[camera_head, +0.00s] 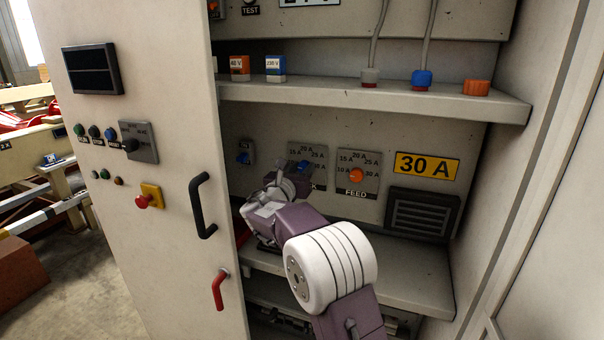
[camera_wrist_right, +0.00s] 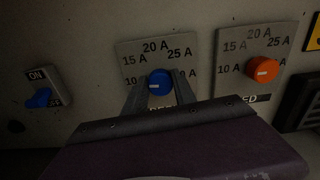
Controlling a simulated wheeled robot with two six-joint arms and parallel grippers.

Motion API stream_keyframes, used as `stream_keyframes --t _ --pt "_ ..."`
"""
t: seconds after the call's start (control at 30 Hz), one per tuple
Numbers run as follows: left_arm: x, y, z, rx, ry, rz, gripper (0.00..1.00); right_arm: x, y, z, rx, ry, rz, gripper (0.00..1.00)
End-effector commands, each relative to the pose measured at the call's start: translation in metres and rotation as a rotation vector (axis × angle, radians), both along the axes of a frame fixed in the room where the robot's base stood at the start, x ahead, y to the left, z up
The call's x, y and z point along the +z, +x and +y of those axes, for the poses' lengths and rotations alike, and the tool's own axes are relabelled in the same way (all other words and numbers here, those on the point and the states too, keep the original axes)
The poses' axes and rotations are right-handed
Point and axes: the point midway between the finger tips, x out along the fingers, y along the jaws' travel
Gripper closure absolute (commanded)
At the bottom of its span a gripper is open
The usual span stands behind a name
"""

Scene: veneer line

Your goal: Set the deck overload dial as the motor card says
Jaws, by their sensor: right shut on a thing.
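The deck overload dial is a blue knob (camera_wrist_right: 160,82) on a grey scale plate (camera_wrist_right: 128,48) marked 10 A, 15 A, 20 A and 25 A; a further mark is hidden or unclear. Its white mark points left, toward 10 A. In the head view, the plate (camera_head: 313,150) is partly covered by my arm. My right gripper (camera_wrist_right: 158,90) is shut on the blue knob, one finger on each side; it also shows in the head view (camera_head: 300,172). A yellow plate (camera_head: 427,166) reads 30 A; I cannot tell whether it is the motor card. My left gripper is not in view.
The orange FEED dial (camera_head: 356,175) is close on the right. A blue ON switch (camera_wrist_right: 40,98) is on the left. A shelf (camera_head: 400,95) with small blocks and plugs overhangs the dials. The open cabinet door (camera_head: 150,240) stands left, and a vent (camera_head: 422,214) is right.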

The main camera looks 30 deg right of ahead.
Motion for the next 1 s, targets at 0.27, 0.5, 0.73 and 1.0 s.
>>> stream_keyframes --t 0.27,0.5,0.73,1.0 --pt "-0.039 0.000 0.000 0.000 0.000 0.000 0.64 -0.006 -0.001 0.000 0.000 0.152 -0.181 1.00" --pt "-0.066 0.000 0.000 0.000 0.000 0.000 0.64 -0.006 -0.001 0.000 0.001 0.300 -0.354 1.00" --pt "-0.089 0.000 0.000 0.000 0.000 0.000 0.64 -0.006 -0.001 -0.001 -0.001 0.443 -0.520 1.00" --pt "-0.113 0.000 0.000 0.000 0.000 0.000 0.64 -0.006 -0.001 -0.001 0.000 0.610 -0.714 1.00"
